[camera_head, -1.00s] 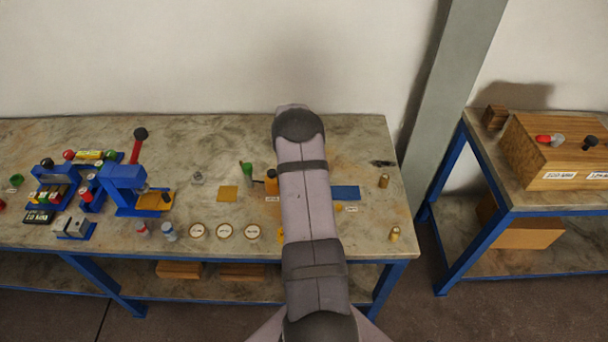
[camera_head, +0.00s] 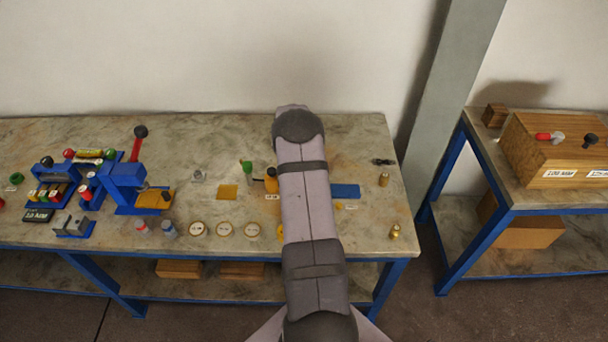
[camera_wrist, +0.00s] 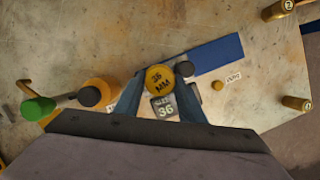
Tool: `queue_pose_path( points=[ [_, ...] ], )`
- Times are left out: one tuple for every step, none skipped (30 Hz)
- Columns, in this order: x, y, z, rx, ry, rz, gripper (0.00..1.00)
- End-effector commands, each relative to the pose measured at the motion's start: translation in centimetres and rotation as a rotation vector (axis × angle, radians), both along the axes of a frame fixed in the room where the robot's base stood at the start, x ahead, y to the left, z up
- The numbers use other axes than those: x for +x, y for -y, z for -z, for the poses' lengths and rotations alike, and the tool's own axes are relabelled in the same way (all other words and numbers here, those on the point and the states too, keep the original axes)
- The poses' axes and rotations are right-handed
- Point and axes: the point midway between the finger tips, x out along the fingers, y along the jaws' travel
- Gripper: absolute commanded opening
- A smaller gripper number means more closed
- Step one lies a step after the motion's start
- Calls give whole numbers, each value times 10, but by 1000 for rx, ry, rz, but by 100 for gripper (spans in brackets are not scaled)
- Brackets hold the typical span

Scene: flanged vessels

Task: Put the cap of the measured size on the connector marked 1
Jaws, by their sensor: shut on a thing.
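My gripper (camera_wrist: 159,84) shows in the wrist view, with its two blue fingers closed on a yellow cap (camera_wrist: 160,77) marked 36 MM. A grey block (camera_wrist: 164,106) marked 36 shows between the fingers, just below the cap in the picture. Two brass connectors stand at the table's right end: one farther back (camera_head: 384,180), whose end seems to read 2 in the wrist view (camera_wrist: 275,12), and one nearer the front (camera_head: 395,231), also in the wrist view (camera_wrist: 294,103), its number too small to read. In the head view my arm hides the gripper and cap.
An orange bottle (camera_wrist: 100,95) and a green-capped thing (camera_wrist: 38,108) stand left. A blue press (camera_head: 125,185) and several round dials stand farther left.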

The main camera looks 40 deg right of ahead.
Motion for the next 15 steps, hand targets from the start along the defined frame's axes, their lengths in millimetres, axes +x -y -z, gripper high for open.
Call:
queue_pose_path(
  points=[
    [-5, -5, 13, 15, -13, 4, 15],
    [-6, -5, 13, 15, -13, 4, 15],
    [-6, -5, 13, 15, -13, 4, 15],
    [-6, -6, 14, 16, -13, 4, 15],
    [-6, -6, 14, 16, -13, 4, 15],
    [-6, -6, 14, 16, -13, 5, 15],
    [-6, -6, 14, 16, -13, 5, 15],
    [-6, -6, 14, 16, -13, 5, 15],
    [-6, -6, 14, 16, -13, 5, 15],
    [-6, -6, 14, 17, -13, 5, 38],
    [-6, -6, 14, 17, -13, 5, 46],
    [-6, -6, 14, 17, -14, 5, 55],
    [-6, -6, 14, 17, -13, 6, 58],
    [-7, -6, 14, 18, -15, 6, 58],
    [-7, -6, 14, 19, -15, 7, 58]
  ],
)
